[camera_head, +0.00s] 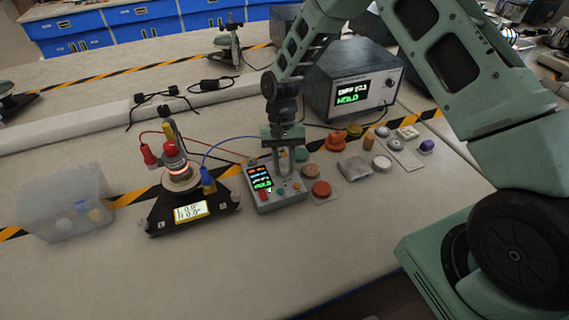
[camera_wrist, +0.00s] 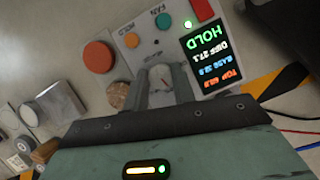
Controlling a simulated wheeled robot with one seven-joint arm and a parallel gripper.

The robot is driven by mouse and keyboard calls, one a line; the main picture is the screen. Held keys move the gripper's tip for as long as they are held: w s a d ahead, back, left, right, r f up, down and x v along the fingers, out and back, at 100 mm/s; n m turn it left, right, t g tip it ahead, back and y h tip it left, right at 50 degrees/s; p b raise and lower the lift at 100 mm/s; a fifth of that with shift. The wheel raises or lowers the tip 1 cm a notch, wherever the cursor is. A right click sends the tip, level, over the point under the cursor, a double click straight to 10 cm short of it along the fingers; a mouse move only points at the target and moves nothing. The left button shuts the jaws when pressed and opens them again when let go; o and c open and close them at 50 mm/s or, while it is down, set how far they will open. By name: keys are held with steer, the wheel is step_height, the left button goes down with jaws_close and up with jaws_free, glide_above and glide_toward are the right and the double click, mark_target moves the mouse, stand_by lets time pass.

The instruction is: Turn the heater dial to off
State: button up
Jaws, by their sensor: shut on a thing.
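The grey control box (camera_head: 278,198) stands on the bench in the middle of the head view, with a lit screen (camera_head: 260,179) reading HOLD in green. In the wrist view the screen (camera_wrist: 205,55) also shows several coloured lines. My gripper (camera_head: 284,165) points down over the box's far part. In the wrist view my gripper (camera_wrist: 164,80) has its two fingers on either side of a pale round dial (camera_wrist: 160,75) and is shut on it. The fingers hide the dial's sides. I cannot tell which setting its pointer marks.
A clear bin (camera_head: 62,205) stands further left. Several small discs and blocks lie right, including a red disc (camera_head: 321,188). A grey instrument (camera_head: 350,85) stands behind.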

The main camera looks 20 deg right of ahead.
steer(key=n+h, duration=0.1)
steer(key=n, duration=0.2)
steer(key=shift+w+a+n+h, duration=0.1)
steer(key=shift+n+h, duration=0.2)
steer(key=shift+n, duration=0.1)
steer(key=n+h, duration=0.1)
steer(key=n, duration=0.2)
steer(key=shift+a+n+b, duration=0.1)
steer(key=shift+n+b, duration=0.2)
steer(key=shift+b, duration=0.1)
steer(key=n+t+h, duration=0.1)
steer(key=n, duration=0.2)
steer(key=n+t+h, duration=0.1)
steer(key=n, duration=0.2)
steer(key=shift+a+n, duration=0.1)
steer(key=shift+n, duration=0.2)
steer(key=o, duration=1)
steer(key=b+v, duration=0.3)
steer(key=v, duration=1.4)
steer(key=shift+a, duration=0.35)
steer(key=shift+r, duration=0.15)
